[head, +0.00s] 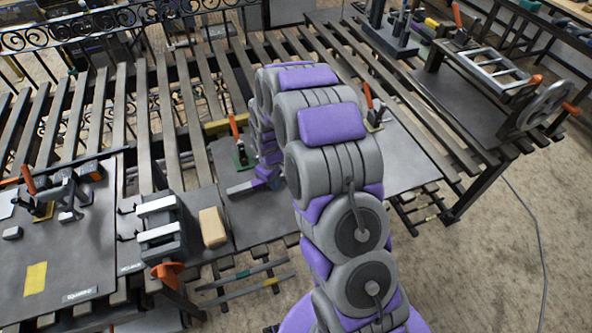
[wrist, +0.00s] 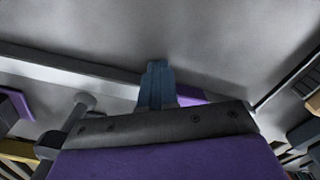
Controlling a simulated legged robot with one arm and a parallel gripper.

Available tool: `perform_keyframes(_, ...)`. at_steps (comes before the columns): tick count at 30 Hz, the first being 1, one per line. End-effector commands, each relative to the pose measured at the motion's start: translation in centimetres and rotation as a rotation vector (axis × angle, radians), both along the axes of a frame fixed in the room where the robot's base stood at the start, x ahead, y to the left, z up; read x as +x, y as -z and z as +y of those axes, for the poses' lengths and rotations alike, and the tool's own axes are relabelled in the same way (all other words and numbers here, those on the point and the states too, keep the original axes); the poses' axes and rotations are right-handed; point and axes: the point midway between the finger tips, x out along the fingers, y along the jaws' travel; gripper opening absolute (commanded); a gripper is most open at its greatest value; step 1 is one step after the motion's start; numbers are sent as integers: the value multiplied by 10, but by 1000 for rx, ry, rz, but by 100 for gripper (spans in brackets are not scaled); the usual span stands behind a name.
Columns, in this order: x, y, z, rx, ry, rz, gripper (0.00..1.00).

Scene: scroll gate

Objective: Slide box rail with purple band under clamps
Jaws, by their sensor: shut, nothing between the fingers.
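In the wrist view, my gripper (wrist: 157,68) is shut, with its blue-grey fingers together and nothing between them. A long grey bar (wrist: 70,72), which looks like the box rail, runs behind the fingers. A purple patch (wrist: 192,92) shows just right of the fingers, but I cannot tell if they touch it. In the head view, my gripper (head: 240,187) is low over the dark plate, left of my arm. A clamp with an orange handle (head: 238,140) stands just behind it. Another orange-handled clamp (head: 370,105) stands right of my arm. My arm hides much of the plate between them.
A grey vise-like block (head: 163,228) and a tan block (head: 213,227) stand at the front left. A board with another orange-handled clamp (head: 42,195) lies at far left. A metal frame with a handwheel (head: 545,105) stands at right. The slatted bench (head: 170,140) has open gaps.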

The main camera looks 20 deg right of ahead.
Motion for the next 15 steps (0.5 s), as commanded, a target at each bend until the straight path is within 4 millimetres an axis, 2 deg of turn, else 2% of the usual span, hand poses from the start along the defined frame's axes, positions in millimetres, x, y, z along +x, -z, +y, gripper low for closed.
perform_keyframes(15, 10, 0, 0, 0, 0, -1, 0)
